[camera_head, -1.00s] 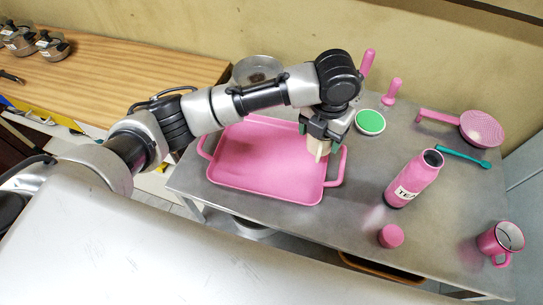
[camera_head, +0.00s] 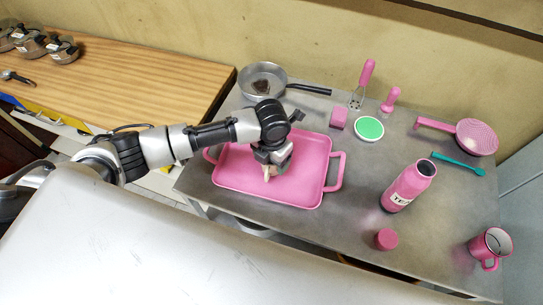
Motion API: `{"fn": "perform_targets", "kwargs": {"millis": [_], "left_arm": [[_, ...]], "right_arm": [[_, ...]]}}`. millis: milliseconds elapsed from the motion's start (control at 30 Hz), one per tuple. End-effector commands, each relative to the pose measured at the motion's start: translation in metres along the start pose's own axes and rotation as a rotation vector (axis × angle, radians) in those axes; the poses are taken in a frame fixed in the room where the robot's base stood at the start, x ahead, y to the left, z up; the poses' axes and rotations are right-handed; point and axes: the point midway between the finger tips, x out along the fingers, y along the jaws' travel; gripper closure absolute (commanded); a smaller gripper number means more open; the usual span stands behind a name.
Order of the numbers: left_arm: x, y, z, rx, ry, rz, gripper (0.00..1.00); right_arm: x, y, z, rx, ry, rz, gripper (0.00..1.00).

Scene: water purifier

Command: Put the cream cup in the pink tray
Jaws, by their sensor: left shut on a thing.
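The pink tray (camera_head: 305,190) lies on the grey metal table, with a handle at each end. My left gripper (camera_head: 270,171) is over the left-middle part of the tray, pointing down. It is shut on the cream cup (camera_head: 268,173), which is small in view and mostly hidden by the gripper. I cannot tell whether the cup touches the tray floor. My right gripper is not in view.
A pan (camera_head: 262,80), a pink block (camera_head: 339,117), a green-topped round dish (camera_head: 369,128) and pink utensils stand behind the tray. A pink bottle (camera_head: 408,186), pink cap (camera_head: 386,239), pink mug (camera_head: 491,247) and strainer (camera_head: 477,137) are to the right.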

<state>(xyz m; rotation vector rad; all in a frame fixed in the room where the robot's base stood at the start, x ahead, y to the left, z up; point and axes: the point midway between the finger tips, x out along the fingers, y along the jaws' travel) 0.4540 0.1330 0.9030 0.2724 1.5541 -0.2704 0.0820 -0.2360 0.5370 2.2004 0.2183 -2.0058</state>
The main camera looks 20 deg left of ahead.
Motion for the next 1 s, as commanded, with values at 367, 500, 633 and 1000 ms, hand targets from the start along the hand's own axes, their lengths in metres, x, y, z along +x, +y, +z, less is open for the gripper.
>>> {"fn": "perform_targets", "kwargs": {"millis": [367,500,633,1000], "left_arm": [[0.007,0.0,0.0,0.0,-0.001,0.0,0.52],[0.008,0.0,0.0,0.0,-0.001,0.0,0.15],[0.008,0.0,0.0,0.0,-0.001,0.0,0.02],[-0.004,0.0,0.001,0.001,-0.005,0.0,0.02]], "right_arm": [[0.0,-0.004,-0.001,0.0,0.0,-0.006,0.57],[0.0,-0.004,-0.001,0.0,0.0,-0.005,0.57],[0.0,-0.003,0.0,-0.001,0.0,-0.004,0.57],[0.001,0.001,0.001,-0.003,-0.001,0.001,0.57]]}}
